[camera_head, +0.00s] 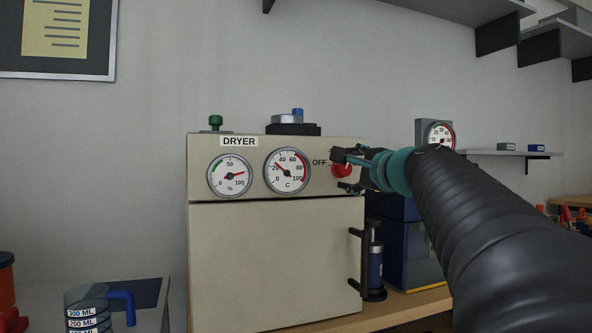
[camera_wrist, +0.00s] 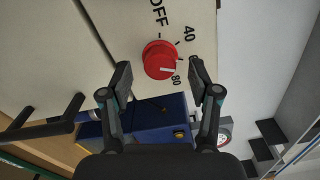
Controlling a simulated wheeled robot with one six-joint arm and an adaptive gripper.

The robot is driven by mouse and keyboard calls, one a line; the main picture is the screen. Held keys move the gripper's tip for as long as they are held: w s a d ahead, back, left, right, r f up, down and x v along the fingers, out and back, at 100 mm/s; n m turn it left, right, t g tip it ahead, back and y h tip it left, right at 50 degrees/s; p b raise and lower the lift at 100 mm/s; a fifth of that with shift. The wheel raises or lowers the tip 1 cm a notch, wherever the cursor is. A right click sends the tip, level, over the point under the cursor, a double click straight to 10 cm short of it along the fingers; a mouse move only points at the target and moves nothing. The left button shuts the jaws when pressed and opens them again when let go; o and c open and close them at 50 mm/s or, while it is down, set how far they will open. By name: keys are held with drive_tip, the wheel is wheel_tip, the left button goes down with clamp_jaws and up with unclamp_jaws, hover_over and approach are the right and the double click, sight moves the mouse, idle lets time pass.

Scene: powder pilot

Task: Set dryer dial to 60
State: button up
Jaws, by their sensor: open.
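The dryer (camera_head: 275,262) is a beige box with a red dial (camera_head: 342,172) at the right of its front panel, beside the word OFF. In the wrist view the red dial (camera_wrist: 158,56) shows a white pointer mark on its lower right part, towards the 80 side of the scale. OFF, 40 and 80 are readable; the marking between 40 and 80 is largely hidden by a finger. My gripper (camera_wrist: 160,76) is open, its fingers apart on either side of the dial, with gaps visible. In the head view my gripper (camera_head: 345,168) partly covers the dial.
Two gauges, a percent gauge (camera_head: 230,175) and a temperature gauge (camera_head: 287,171), sit left of the dial. A door handle (camera_head: 360,262) juts out below. A blue box (camera_head: 408,240) stands right of the dryer. A green knob (camera_head: 215,122) is on top.

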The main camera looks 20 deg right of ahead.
drive_tip(key=s, duration=1)
drive_tip(key=shift+d, duration=0.15)
drive_tip(key=shift+w+f, duration=0.1)
